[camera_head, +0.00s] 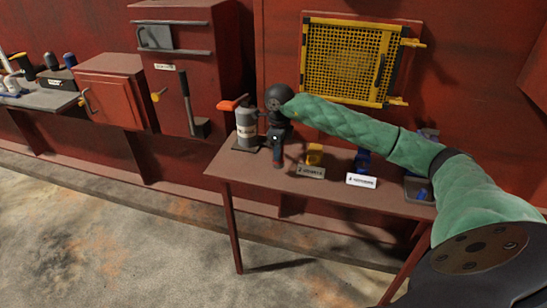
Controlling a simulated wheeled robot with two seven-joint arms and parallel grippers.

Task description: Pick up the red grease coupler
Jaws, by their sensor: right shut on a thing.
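My right gripper (278,160) points down over the left part of the brown table (235,168), its arm in a green quilted sleeve. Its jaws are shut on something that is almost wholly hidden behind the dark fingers. From its place in the row of small parts, I take it for the red grease coupler, but no red shows clearly there. I cannot tell whether it still touches the table. My left gripper is not in view.
A grey canister (246,128) with an orange-red lever (233,103) stands close left of the gripper. A yellow part (314,154) and a blue part (362,160) with label plates stand to the right. A grey tray (417,190) is farther right. A yellow mesh panel hangs behind.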

